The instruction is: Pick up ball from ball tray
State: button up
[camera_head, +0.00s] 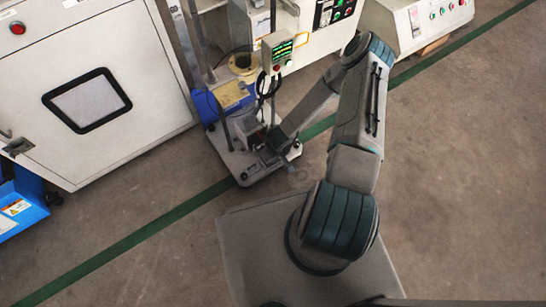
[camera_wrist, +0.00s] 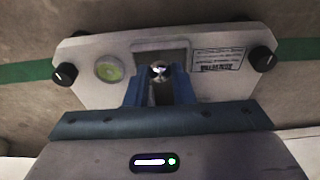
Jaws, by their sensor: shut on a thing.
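A small shiny metal ball (camera_wrist: 159,69) sits between the tips of my gripper's blue fingers (camera_wrist: 159,78). My gripper is shut on it. Behind the ball is a square recess (camera_wrist: 175,52), which looks like the ball tray, in a pale base plate (camera_wrist: 130,42). I cannot tell whether the ball still touches the tray. In the head view, my gripper (camera_head: 268,155) is low over the front of the testing machine's base (camera_head: 258,177); the ball and tray cannot be made out there.
The base plate carries a round green level (camera_wrist: 109,70), a printed label (camera_wrist: 219,61) and black corner knobs. The machine's upright posts and control box (camera_head: 277,52) stand close to my arm. A white cabinet (camera_head: 85,100) is at left. Open floor (camera_head: 450,150) lies at right.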

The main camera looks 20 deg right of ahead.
jog(key=shift+r+p, duration=0.45)
jog(key=shift+r, duration=0.25)
jog(key=shift+r, duration=0.1)
jog(key=shift+s+r+p, duration=0.1)
jog(key=shift+r+p, duration=0.55)
jog(key=shift+r, duration=0.05)
jog(key=shift+p+v, duration=1.75)
jog(key=shift+v, duration=0.45)
